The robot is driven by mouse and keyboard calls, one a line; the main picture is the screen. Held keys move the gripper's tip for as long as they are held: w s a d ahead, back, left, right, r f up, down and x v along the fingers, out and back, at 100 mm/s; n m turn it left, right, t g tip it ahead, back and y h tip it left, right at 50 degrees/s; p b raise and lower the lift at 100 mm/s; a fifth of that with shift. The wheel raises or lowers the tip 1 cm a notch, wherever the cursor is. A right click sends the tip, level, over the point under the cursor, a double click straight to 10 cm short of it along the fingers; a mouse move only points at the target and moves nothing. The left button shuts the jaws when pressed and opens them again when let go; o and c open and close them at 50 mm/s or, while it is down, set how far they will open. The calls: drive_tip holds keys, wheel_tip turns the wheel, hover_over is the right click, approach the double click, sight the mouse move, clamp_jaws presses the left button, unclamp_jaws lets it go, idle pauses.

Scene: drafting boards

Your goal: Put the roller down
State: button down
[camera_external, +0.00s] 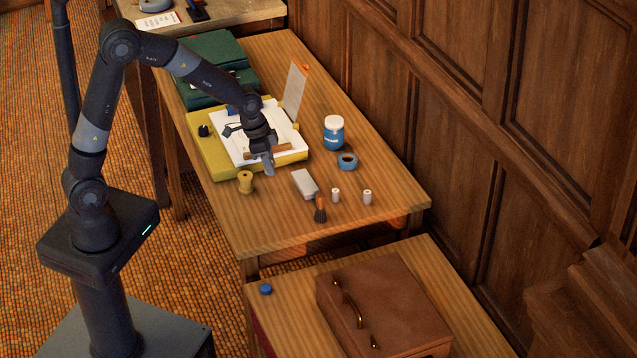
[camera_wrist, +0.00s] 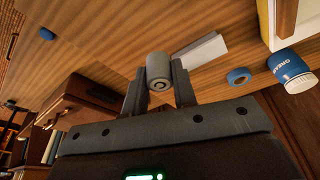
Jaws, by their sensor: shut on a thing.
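The roller (camera_wrist: 158,70) shows in the wrist view as a grey cylinder seen end-on between my two fingers. My gripper (camera_wrist: 159,92) is shut on it. In the external view my gripper (camera_external: 267,160) hangs over the front edge of the yellow board (camera_external: 208,165) with the white sheet on it. A brown bar-like piece shows by the fingers there; I cannot tell whether it belongs to the roller. Whether the roller touches anything beneath it is not clear.
Near my gripper stand a yellow spool (camera_external: 245,182), a grey-white block (camera_external: 305,184), a brush (camera_external: 320,209), two small white cylinders, a blue tape ring (camera_external: 348,161) and a blue-white jar (camera_external: 334,133). Green boxes lie behind. A brown case (camera_external: 385,305) lies on another table.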

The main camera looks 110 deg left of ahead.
wheel_tip(320, 180, up, 6)
drive_tip(key=shift+f, duration=0.25)
drive_tip(key=w+d+m, duration=0.1)
drive_tip(key=w+d, duration=0.2)
drive_tip(key=w, duration=1.2)
drive_tip(key=m, duration=0.2)
hover_over(346, 264)
drive_tip(key=d, duration=0.3)
drive_tip(key=shift+h, duration=0.4)
drive_tip(key=s+x, duration=0.1)
drive_tip(key=x, duration=0.5)
drive_tip(key=s+x, duration=0.1)
drive_tip(key=x, duration=0.6)
drive_tip(key=s+d+f+x, duration=0.1)
drive_tip(key=x, duration=0.5)
drive_tip(key=shift+s+f, duration=0.2)
drive_tip(key=shift+f, duration=2.2)
drive_tip(key=shift+f, duration=0.2)
drive_tip(key=c, duration=1.2)
unclamp_jaws()
drive_tip(key=shift+o, duration=0.2)
